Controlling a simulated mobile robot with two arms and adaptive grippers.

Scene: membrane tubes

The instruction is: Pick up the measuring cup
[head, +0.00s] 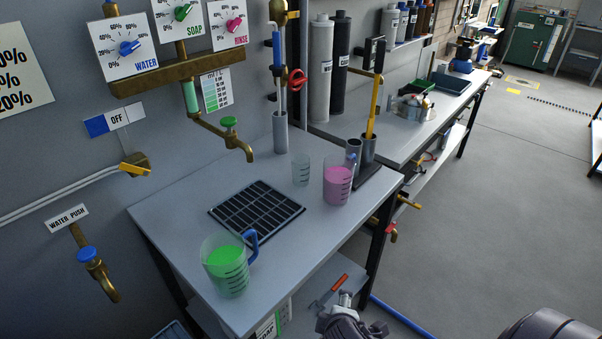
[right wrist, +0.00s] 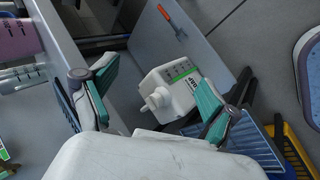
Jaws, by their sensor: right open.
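Two measuring cups with blue handles stand upright on the grey bench. One with green liquid (head: 226,270) is at the bench's near left corner. The other, with pink liquid (head: 338,184), is toward the right edge. A smaller clear beaker (head: 301,171) stands left of the pink one. My right gripper (head: 347,302) shows at the bottom of the head view, beside the bench's front edge, apart from both cups. In the right wrist view its teal-padded fingers (right wrist: 155,98) are open and empty. Part of the pink cup (right wrist: 14,40) shows at upper left there. My left gripper is not in view.
A black drain grate (head: 256,209) lies mid-bench under a brass tap (head: 236,140). Metal cylinders (head: 368,150) stand near the pink cup. A white soap container (right wrist: 168,95) and a red-handled tool (right wrist: 172,20) are on the lower shelf. Open floor lies to the right.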

